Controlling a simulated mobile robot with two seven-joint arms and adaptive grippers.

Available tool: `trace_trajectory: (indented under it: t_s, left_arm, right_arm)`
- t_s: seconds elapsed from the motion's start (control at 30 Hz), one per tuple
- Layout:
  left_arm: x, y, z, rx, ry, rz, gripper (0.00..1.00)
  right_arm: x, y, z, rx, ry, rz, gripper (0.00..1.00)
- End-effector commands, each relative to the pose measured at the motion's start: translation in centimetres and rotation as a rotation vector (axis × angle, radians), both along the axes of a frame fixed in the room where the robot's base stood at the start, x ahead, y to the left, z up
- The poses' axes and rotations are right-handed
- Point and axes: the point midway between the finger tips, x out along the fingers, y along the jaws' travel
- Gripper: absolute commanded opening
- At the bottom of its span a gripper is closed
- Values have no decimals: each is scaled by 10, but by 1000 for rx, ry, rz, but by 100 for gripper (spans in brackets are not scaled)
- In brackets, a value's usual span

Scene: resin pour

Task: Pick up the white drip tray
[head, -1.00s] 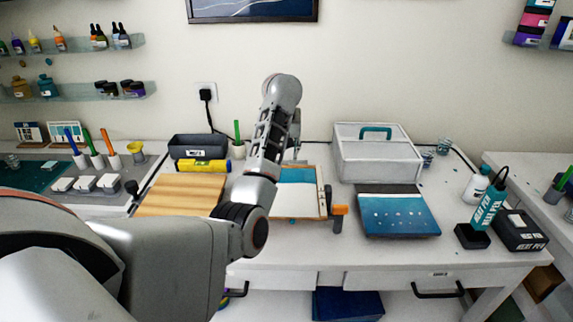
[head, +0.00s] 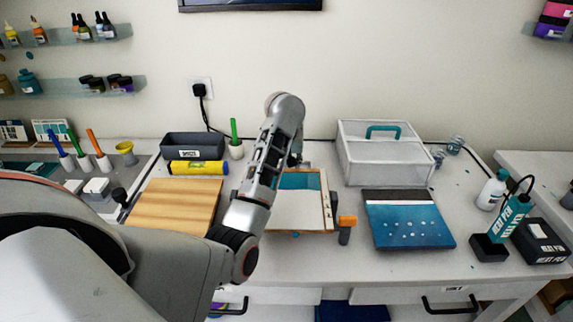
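A flat white rectangular surface (head: 298,212), possibly the white drip tray, lies in the middle of the table. A teal area (head: 300,181) covers its far end, and wooden strips border it. I cannot tell whether the white part is a separate tray. My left arm comes in from the left and crosses over its left side, hiding part of it. Only a grey part near my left gripper (head: 295,157) shows behind the arm, above the far end; its fingers are hidden. My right gripper is not in view.
An orange-tipped clamp (head: 346,226) stands at the surface's right edge. A wooden board (head: 172,205) lies to the left, a blue panel (head: 409,222) to the right. Behind are a grey bin (head: 193,147), a yellow roll (head: 198,168) and a clear-sided box (head: 385,160).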

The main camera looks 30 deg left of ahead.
Motion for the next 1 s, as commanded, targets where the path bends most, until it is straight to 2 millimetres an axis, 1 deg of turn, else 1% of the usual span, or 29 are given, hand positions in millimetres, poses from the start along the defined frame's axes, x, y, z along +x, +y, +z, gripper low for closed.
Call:
trace_trajectory:
  t_s: [0.3,0.33,0.37,0.4,0.47,0.5,0.83,1.0]
  left_arm:
    - [-2,-1,-2,0,-1,1,42]
    - [-2,-1,-2,0,-1,1,36]
    - [-2,-1,-2,0,-1,1,29]
    - [-2,-1,-2,0,-1,1,18]
    - [-2,-1,-2,0,-1,1,3]
    - [-2,-1,-2,0,-1,1,1]
    - [-1,-1,-1,0,-1,1,1]
    - [3,1,5,0,-1,0,1]
  right_arm:
    - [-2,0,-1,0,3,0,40]
    - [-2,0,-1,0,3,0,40]
    - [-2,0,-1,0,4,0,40]
    - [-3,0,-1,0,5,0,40]
    - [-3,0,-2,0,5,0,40]
    - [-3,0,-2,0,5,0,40]
    - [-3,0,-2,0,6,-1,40]
    - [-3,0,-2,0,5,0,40]
